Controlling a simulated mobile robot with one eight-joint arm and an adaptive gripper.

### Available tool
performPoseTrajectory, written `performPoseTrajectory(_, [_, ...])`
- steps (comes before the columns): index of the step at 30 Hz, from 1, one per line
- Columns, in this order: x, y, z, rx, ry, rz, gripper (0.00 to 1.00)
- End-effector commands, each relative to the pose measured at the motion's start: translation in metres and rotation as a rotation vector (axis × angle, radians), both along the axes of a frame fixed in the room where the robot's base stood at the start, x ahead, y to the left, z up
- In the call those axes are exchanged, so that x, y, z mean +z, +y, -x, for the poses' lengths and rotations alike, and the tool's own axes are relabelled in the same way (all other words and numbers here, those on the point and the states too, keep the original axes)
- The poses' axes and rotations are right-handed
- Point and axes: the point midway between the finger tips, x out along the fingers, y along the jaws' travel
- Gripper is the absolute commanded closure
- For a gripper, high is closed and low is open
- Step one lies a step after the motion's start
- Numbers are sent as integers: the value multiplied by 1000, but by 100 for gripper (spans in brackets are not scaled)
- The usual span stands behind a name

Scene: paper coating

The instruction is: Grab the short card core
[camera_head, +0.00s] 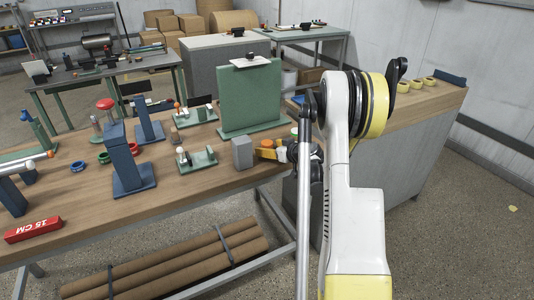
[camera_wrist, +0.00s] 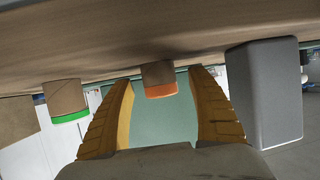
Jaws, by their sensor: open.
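Two brown card cores stand on the wooden bench. The orange-ended core (camera_wrist: 158,76) shows in the wrist view between the tips of my open fingers, and its orange top (camera_head: 267,143) shows in the head view. The green-ended core (camera_wrist: 66,98) is outside the fingers at the left of the wrist view; its green top (camera_head: 294,131) is partly behind my arm in the head view. I cannot tell surely which core is shorter. My gripper (camera_wrist: 165,92) is open and empty, with its yellow fingers (camera_head: 268,153) low over the bench edge.
A grey block (camera_wrist: 264,92) stands close beside my fingers, also seen in the head view (camera_head: 242,153). A green upright panel (camera_head: 250,98) rises behind. Blue stands (camera_head: 128,160) and a red 15 CM block (camera_head: 33,229) are further left. The wooden bench (camera_head: 205,182) is bare in front.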

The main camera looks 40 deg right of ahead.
Motion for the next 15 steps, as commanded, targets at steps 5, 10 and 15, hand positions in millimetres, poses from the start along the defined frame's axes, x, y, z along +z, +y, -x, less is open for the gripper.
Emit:
performPoseTrajectory(5, [-9, -3, -17, -1, 0, 1, 32])
performPoseTrajectory(10, [-7, -2, -17, -1, 0, 1, 32])
performPoseTrajectory(15, [-7, -2, -17, -1, 0, 1, 83])
